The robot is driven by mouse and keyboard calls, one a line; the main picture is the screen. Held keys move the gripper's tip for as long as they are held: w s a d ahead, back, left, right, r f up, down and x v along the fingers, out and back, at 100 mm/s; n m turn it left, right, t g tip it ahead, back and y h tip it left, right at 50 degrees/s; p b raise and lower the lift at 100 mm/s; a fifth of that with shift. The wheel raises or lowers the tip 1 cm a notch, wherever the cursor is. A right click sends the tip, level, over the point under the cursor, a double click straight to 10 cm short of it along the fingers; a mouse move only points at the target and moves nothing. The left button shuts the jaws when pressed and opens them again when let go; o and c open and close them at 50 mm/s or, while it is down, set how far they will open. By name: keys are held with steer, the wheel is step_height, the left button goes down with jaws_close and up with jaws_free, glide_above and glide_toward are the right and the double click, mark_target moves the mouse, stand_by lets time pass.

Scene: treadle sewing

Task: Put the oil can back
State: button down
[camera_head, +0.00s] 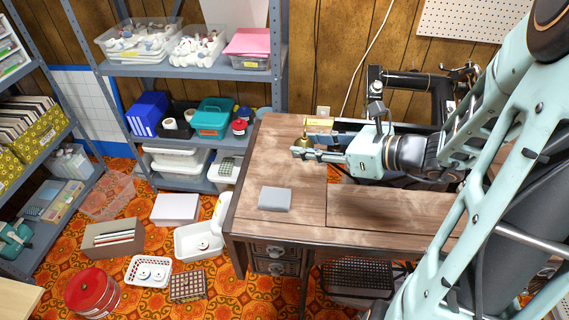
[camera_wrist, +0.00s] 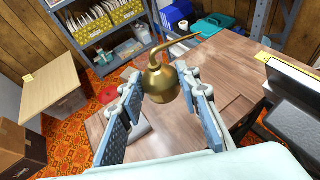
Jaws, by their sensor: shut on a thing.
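The brass oil can (camera_wrist: 162,84) has a round body and a long bent spout. In the wrist view it sits between the two blue-padded fingers of my gripper (camera_wrist: 160,105), which are shut on it. In the head view the oil can (camera_head: 304,142) shows just beyond the fingertips of my gripper (camera_head: 305,147), over the back left part of the wooden sewing table (camera_head: 300,190). My fingers hide part of the can. I cannot tell whether its base touches the tabletop.
A grey box (camera_head: 275,199) lies on the table's left part. The black sewing machine (camera_head: 410,82) stands behind my gripper. Metal shelves (camera_head: 190,72) with bins stand at the back left. Baskets and a red tin (camera_head: 92,291) lie on the floor. The table's front middle is clear.

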steer(key=b, duration=0.3)
glide_above(286, 167)
steer(key=f, duration=0.6)
steer(key=shift+s+d+f, duration=0.1)
steer(key=shift+s+f, duration=0.2)
steer(key=shift+f, duration=0.1)
steer(key=shift+w+f+b, duration=0.15)
steer(key=shift+f+b, duration=0.15)
steer(key=shift+f, duration=0.55)
steer(key=shift+w+f+b, duration=0.1)
steer(key=shift+f+b, duration=0.15)
steer(key=shift+f, duration=0.6)
steer(key=shift+f, duration=0.1)
steer(key=c, duration=1.4)
jaws_free()
steer(key=shift+c, duration=0.2)
